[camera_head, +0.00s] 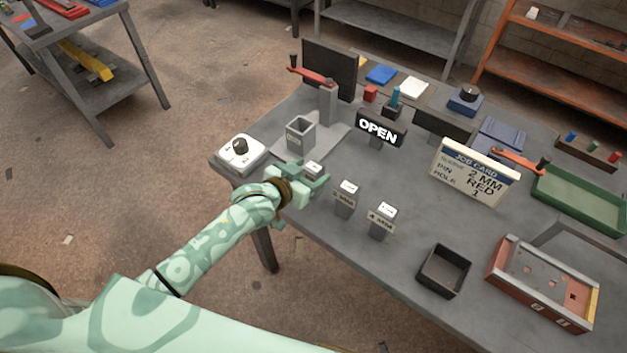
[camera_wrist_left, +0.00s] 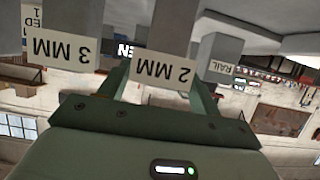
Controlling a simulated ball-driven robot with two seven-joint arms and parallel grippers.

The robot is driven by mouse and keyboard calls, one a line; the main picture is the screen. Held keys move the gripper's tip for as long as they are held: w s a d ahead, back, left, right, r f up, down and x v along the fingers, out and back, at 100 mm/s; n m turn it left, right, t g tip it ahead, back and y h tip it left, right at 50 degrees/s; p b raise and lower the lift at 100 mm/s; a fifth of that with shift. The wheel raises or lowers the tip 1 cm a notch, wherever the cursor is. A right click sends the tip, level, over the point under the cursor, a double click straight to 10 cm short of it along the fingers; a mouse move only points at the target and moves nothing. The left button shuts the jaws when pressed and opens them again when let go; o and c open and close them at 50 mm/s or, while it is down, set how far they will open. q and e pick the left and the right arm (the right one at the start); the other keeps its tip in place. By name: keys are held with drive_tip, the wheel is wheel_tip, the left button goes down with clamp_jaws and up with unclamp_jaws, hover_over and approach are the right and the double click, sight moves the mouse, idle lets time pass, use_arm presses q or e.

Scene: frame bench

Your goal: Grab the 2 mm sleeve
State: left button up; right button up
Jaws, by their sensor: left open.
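The 2 mm sleeve (camera_head: 313,168) is a grey block with a light top near the bench's front left. In the left wrist view, which looks upside down, its "2 MM" label (camera_wrist_left: 166,71) faces the camera. My left gripper (camera_head: 308,181) is open around this sleeve, one finger on each side. Whether the fingers touch it I cannot tell. A second sleeve (camera_head: 346,194) stands to its right; it reads "3 MM" in the wrist view (camera_wrist_left: 61,48). A third, probably 4 mm, sleeve (camera_head: 382,218) is farther right. My right gripper is not in view.
A job card (camera_head: 473,172) reads 2 MM, RED, 1. A grey square holder (camera_head: 300,133) and a white dial box (camera_head: 240,152) are near the gripper. An "OPEN" sign (camera_head: 378,130) stands behind. A black tray (camera_head: 444,270) lies at the front right.

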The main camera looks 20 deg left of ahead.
sight(318, 166)
use_arm(q)
drive_tip(key=x, duration=0.4)
drive_tip(key=shift+f+b, duration=0.1)
drive_tip(key=shift+b, duration=0.3)
drive_tip(key=shift+s, duration=0.1)
drive_tip(key=shift+c, duration=0.6)
drive_tip(key=c, duration=1.2)
drive_tip(key=shift+o, duration=0.2)
drive_tip(key=shift+r, duration=0.25)
